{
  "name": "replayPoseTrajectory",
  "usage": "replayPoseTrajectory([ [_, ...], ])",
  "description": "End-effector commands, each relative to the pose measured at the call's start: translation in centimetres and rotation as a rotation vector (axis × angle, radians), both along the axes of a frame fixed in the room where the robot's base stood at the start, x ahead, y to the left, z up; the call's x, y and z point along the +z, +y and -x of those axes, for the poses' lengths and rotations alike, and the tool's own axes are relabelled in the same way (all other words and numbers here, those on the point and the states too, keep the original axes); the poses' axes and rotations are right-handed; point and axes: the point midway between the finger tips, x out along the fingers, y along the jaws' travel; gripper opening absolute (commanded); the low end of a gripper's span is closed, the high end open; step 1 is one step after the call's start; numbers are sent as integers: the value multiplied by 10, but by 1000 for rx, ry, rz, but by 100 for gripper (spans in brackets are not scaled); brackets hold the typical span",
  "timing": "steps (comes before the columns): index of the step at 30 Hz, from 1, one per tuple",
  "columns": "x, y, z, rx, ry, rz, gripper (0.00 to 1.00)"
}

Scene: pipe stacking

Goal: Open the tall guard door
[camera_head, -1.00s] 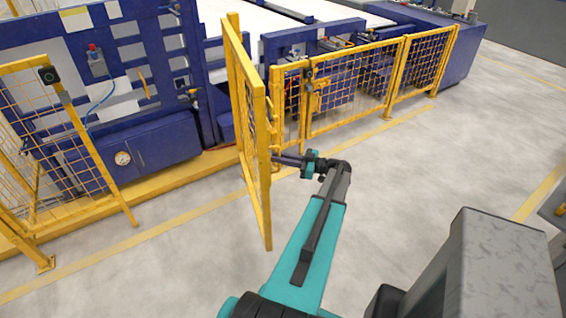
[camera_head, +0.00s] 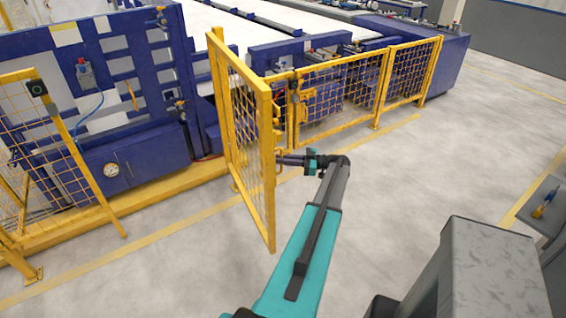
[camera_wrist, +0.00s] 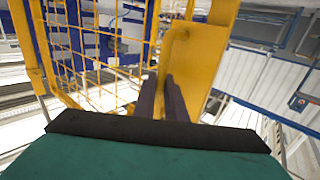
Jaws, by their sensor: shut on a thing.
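The tall guard door (camera_head: 240,140) is a yellow frame with yellow mesh. It stands swung outward from the fence line, with a wide opening to its left. My gripper (camera_head: 280,160) reaches the door's free edge from the right, at about mid-height. In the wrist view my gripper (camera_wrist: 162,82) has its two dark fingers close together against a yellow plate on the door frame (camera_wrist: 185,60).
A low yellow mesh fence (camera_head: 345,95) runs to the right behind the door. A fixed fence panel (camera_head: 60,150) stands at the left. A blue machine (camera_head: 120,90) fills the space behind. Grey floor (camera_head: 420,180) to the right is clear. A dark bench (camera_head: 545,205) stands at the far right.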

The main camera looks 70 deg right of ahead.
Motion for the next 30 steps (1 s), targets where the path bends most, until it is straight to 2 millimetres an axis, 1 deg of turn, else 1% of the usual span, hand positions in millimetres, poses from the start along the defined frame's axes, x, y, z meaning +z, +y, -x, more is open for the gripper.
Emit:
replayPoseTrajectory([
  [1,2,-5,-1,-7,-4,2,0],
  [12,3,-9,5,-16,-4,3,0],
  [13,3,-9,5,-16,-4,3,12],
  [16,2,-9,6,-16,-3,2,29],
  [26,1,-8,8,-14,-2,2,29],
  [30,0,-10,13,-13,-2,2,29],
])
